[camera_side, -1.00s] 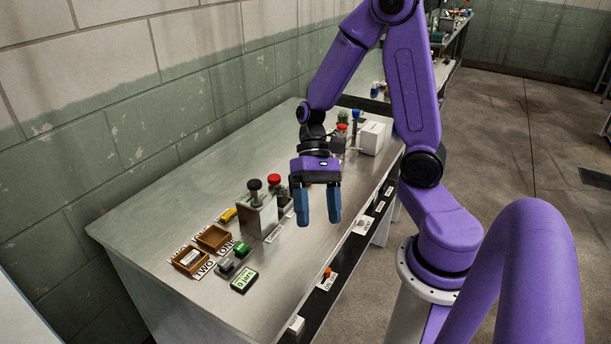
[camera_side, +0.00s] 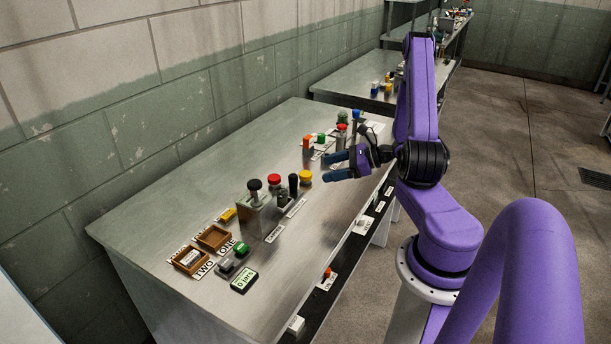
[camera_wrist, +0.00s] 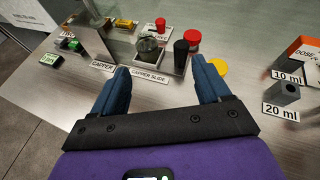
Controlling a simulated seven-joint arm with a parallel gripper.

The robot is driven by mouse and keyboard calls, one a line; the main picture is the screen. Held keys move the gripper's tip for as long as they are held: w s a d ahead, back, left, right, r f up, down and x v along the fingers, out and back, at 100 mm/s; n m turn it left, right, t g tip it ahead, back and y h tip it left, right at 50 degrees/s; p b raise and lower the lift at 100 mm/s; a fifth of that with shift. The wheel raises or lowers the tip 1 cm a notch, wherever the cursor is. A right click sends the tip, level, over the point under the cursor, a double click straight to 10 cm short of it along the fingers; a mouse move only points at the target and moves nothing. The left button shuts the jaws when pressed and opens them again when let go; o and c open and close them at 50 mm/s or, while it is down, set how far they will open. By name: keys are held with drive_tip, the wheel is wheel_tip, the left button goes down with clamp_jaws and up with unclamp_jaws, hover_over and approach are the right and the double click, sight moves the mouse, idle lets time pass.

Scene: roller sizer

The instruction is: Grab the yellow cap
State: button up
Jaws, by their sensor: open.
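The yellow cap (camera_side: 305,176) is a small round piece on the bench, beside a black upright handle (camera_side: 293,184). In the wrist view the yellow cap (camera_wrist: 221,68) shows just right of my right finger, which may cover part of it. My gripper (camera_side: 327,168) points left in the side view, its two blue fingers spread apart, with the tips just right of and slightly above the cap in the picture. In the wrist view my gripper (camera_wrist: 161,66) is open, and the cap lies outside the gap between the fingers. It holds nothing.
A red cap (camera_wrist: 193,38) and the black handle (camera_wrist: 180,58) stand close to the yellow cap. A capper block (camera_side: 252,216) is to the left. Wooden trays (camera_side: 213,237) lie farther left. Grey posts (camera_wrist: 286,93) stand by the 10 ml and 20 ml labels.

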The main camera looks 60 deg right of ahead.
drive_tip(key=s+d+f+m+t+h, duration=0.1)
drive_tip(key=s+d+f+m+h, duration=0.3)
drive_tip(key=d, duration=0.3)
drive_tip(key=m+h, duration=0.1)
drive_tip(key=m, duration=0.1)
approach(306, 173)
drive_tip(key=x, duration=0.8)
drive_tip(key=shift+w+a, duration=0.1)
drive_tip(key=c, duration=1.1)
